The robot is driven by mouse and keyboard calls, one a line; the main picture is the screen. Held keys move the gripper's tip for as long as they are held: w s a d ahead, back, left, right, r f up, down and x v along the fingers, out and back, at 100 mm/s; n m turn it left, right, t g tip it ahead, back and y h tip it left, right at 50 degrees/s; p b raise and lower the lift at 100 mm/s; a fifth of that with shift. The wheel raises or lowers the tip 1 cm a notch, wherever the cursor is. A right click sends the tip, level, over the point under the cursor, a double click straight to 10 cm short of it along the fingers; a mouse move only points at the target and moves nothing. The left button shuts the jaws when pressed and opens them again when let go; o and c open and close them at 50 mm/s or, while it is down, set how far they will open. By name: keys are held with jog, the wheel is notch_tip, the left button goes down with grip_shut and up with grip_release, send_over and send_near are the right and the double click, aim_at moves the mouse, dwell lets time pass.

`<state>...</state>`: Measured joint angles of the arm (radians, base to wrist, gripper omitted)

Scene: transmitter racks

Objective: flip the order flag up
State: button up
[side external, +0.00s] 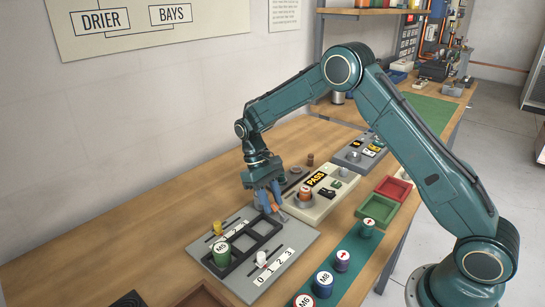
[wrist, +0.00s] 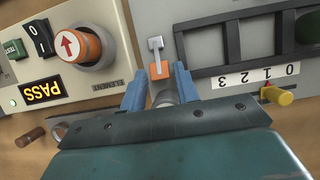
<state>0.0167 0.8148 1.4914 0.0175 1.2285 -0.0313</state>
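The order flag (wrist: 159,70) appears to be the small orange plate on a grey lever at the edge of the grey rack panel. In the wrist view it shows between the two blue fingers of my gripper (wrist: 160,75). The fingers are apart, one on each side, with visible gaps to the plate. In the side external view my gripper (side external: 271,203) points down at the far right corner of the rack panel (side external: 293,238). The fingers partly hide the flag there. I cannot tell the flag's exact tilt.
A dark slotted frame (side external: 268,226) on the panel holds a green M5 cylinder (side external: 221,256). A yellow knob (wrist: 277,95) and a white knob (side external: 262,258) sit on sliders. A PASS tester (wrist: 58,100) with an orange cylinder (wrist: 79,46) stands close beside my gripper.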

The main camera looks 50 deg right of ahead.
aim_at(278, 209)
grip_shut()
jog(key=shift+s+r+t, duration=0.1)
jog(key=shift+r+t, duration=0.05)
jog(key=shift+t, duration=0.25)
jog(key=shift+s+r+t, duration=0.3)
jog(key=shift+s+t, duration=0.05)
jog(key=shift+t, duration=0.4)
jog(key=shift+s+r+t, duration=0.25)
jog(key=shift+s+t, duration=0.05)
jog(key=shift+t, duration=0.45)
jog(key=t, duration=0.1)
jog(key=s+t, duration=0.1)
jog(key=shift+s+r+t, duration=0.2)
jog(key=shift+r+t, duration=0.1)
jog(key=shift+t, duration=0.1)
jog(key=shift+s+r+t, duration=0.1)
jog(key=shift+s+t, duration=0.7)
jog(key=shift+t, duration=0.7)
jog(key=shift+s+t, duration=0.55)
jog(key=shift+t, duration=0.85)
